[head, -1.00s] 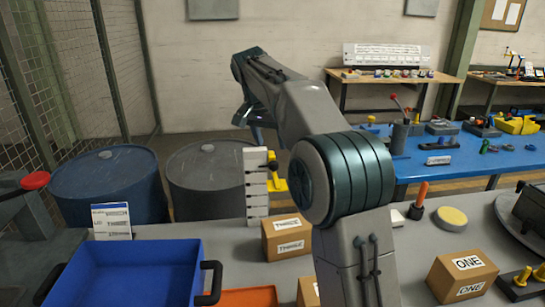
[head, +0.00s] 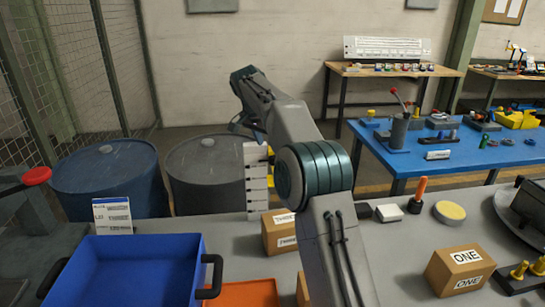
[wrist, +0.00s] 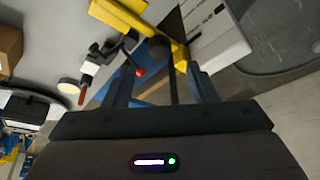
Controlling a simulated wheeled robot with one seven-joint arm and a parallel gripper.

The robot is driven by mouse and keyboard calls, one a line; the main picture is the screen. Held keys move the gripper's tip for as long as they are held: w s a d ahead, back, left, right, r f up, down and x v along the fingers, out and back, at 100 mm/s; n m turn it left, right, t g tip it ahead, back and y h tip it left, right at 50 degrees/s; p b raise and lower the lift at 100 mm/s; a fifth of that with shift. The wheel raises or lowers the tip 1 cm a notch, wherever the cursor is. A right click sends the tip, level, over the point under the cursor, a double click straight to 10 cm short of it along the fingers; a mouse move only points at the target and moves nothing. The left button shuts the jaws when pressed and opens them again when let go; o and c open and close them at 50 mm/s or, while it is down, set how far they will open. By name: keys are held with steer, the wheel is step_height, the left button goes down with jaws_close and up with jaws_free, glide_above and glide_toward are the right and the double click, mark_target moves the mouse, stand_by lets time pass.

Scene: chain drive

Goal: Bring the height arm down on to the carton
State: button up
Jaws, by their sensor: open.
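The height arm is a yellow bar (wrist: 135,20) with a black knob (wrist: 160,47) in the wrist view. It stands beside a white notched board (wrist: 215,35), which the head view shows at centre (head: 257,178). My gripper (wrist: 159,82) is open, its two fingers on either side of a dark rod below the knob; I cannot tell whether they touch it. In the head view, my gripper (head: 245,127) is small and partly hidden above the board. A carton with a white label (head: 278,232) stands on the grey table just right of the board, partly behind my arm.
A blue tray (head: 75,285) and an orange tray (head: 245,294) lie in front. A carton marked ONE (head: 460,270) stands at right. Two drums (head: 108,180) stand behind the table at left. A red knob (head: 37,175) is at far left.

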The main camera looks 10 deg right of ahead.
steer(key=x, duration=0.6)
steer(key=shift+w+d+f, duration=0.1)
steer(key=shift+f, duration=0.15)
jaws_close()
step_height(320, 180, down, 15)
steer(key=b, duration=0.9)
jaws_free()
